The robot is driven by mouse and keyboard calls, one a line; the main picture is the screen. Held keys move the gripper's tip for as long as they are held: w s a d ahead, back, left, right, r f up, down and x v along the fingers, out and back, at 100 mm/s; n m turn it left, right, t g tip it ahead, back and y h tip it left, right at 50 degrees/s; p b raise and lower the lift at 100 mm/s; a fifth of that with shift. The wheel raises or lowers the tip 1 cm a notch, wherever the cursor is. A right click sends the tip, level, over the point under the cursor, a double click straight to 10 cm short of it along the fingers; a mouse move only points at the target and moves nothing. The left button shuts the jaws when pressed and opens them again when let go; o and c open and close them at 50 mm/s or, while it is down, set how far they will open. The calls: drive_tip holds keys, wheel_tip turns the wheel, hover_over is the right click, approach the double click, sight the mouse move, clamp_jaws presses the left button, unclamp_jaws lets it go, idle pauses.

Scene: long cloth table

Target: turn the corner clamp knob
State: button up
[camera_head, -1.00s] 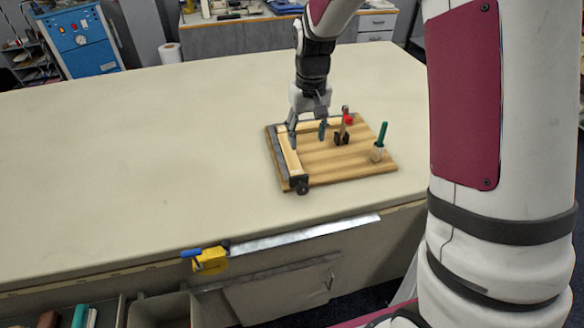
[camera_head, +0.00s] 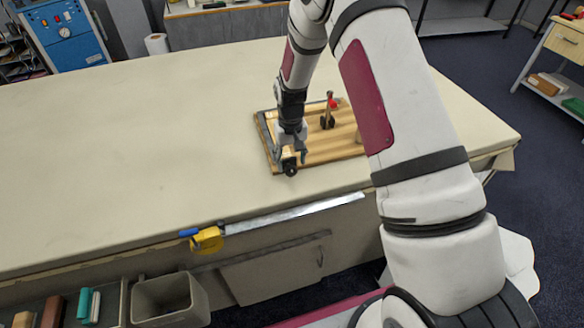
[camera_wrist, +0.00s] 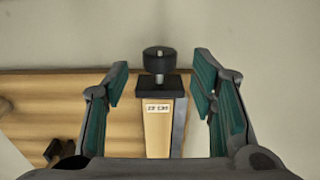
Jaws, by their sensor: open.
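The corner clamp knob (camera_wrist: 160,60) is black and round, at the near corner of the wooden board (camera_wrist: 60,85). In the wrist view it lies just beyond a black block (camera_wrist: 158,85) on the end of a pale wood strip with a small printed label. My gripper (camera_wrist: 165,95) is open, with one green-padded finger on each side of the strip and block. The knob is a little beyond the fingertips, centred between them, and I see no contact. In the head view my gripper (camera_head: 290,157) is over the board's near left corner, with the knob (camera_head: 290,170) below it.
An upright toggle clamp with a red tip (camera_head: 328,112) stands on the board. A metal ruler (camera_head: 290,214) and a yellow tape measure (camera_head: 208,240) are at the table's front edge. The cloth table (camera_head: 130,150) is clear to the left.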

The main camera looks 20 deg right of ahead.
sight(291, 167)
drive_tip(key=shift+f, duration=1.9)
drive_tip(key=c, duration=1.1)
